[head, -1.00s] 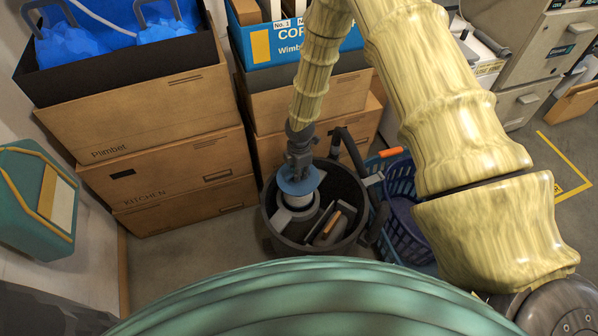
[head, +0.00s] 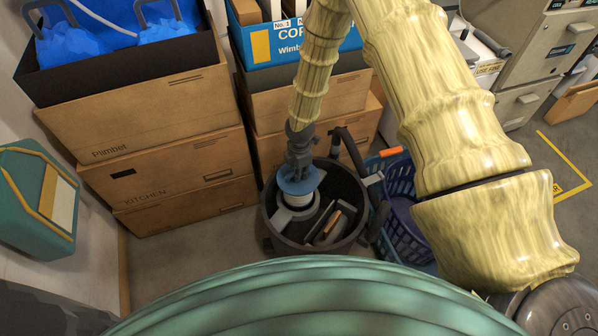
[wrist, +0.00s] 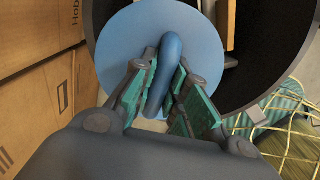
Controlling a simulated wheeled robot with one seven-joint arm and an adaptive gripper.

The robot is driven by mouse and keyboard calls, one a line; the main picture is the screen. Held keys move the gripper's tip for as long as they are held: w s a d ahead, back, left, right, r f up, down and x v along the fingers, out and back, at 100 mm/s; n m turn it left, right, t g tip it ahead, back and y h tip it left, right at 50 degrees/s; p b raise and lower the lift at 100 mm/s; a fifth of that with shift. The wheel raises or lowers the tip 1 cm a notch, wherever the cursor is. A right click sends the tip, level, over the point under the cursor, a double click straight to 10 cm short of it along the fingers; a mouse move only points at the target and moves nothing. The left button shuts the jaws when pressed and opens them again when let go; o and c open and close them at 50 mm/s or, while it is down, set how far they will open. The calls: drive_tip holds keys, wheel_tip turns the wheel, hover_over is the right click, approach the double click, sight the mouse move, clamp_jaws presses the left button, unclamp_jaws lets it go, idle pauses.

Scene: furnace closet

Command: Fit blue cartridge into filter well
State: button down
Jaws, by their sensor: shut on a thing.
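The blue cartridge shows its round blue cap (head: 299,182) and pale ribbed body in the head view. In the wrist view its blue disc (wrist: 125,50) and raised loop handle fill the upper middle. My gripper (wrist: 166,85) is shut on the loop handle, one finger pad on each side; it also shows in the head view (head: 299,158), above the cap. The filter well appears as a light grey ring (head: 290,222) inside a dark round tub (head: 277,241). The cartridge is over the ring, and its lower end meets or enters it; I cannot tell how deep.
Dark and grey flat pieces (head: 330,228) stand in the tub right of the ring. A hose and handle (head: 350,150) rise at the tub's back. A blue basket (head: 403,205) stands close on the right. Stacked cardboard boxes (head: 170,170) stand left and behind.

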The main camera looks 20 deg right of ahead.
drive_tip(key=shift+f+b, duration=3.1)
drive_tip(key=shift+f, duration=3.4)
idle(1.3)
